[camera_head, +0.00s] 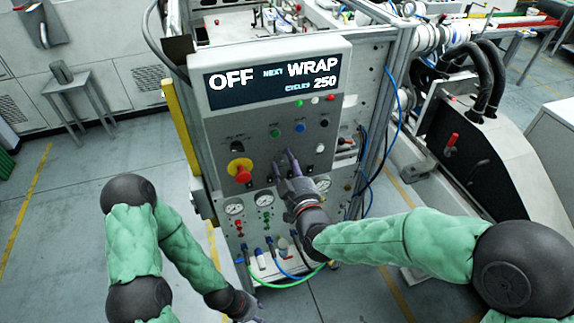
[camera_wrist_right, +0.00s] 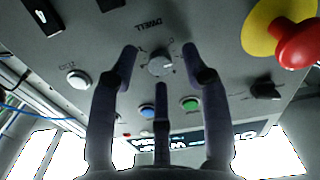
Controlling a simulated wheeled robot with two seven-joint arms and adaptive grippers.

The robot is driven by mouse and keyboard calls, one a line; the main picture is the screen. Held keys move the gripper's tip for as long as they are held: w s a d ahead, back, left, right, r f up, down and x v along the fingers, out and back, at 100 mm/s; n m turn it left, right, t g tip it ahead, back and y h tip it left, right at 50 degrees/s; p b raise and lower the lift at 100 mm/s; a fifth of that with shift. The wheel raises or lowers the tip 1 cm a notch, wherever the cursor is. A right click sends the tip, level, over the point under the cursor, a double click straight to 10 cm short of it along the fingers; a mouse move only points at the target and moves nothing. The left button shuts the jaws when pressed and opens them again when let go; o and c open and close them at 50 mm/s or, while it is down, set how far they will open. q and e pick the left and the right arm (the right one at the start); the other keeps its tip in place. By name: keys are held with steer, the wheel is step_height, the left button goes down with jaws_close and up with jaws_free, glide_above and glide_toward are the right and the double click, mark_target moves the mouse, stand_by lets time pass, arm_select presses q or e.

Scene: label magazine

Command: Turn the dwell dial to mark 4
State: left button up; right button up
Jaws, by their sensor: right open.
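The dwell dial (camera_wrist_right: 161,65) is a small grey knob on the grey machine panel (camera_head: 336,108), with its DWELL lettering upside down in the right wrist view. Small marks surround it, too small to read, so I cannot tell its setting. In the head view the dial is not clearly seen around my fingers. My right gripper (camera_head: 284,158) is open in front of the panel. In the wrist view its fingers (camera_wrist_right: 159,60) are spread around the dial with visible gaps; I cannot tell whether any touches. My left gripper (camera_head: 246,308) is low at the bottom edge, its fingers unclear.
The display (camera_head: 272,82) reads OFF, NEXT WRAP, CYCLES 250. A red emergency knob on yellow (camera_head: 242,172) sits left of my right gripper. Green (camera_head: 275,132) and blue (camera_head: 300,128) buttons sit above it. Gauges (camera_head: 235,209) and hoses lie below.

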steer(key=shift+c, duration=0.3)
jaws_close()
steer(key=shift+f+m+b, duration=0.15)
steer(key=shift+m+b, duration=0.55)
steer(key=shift+b, duration=0.25)
steer(key=m+b, duration=0.7)
steer(key=b, duration=0.1)
steer(key=shift+f+m, duration=0.15)
steer(key=shift+m, duration=0.25)
steer(key=shift+m+b, duration=2)
steer(key=shift+r, duration=0.2)
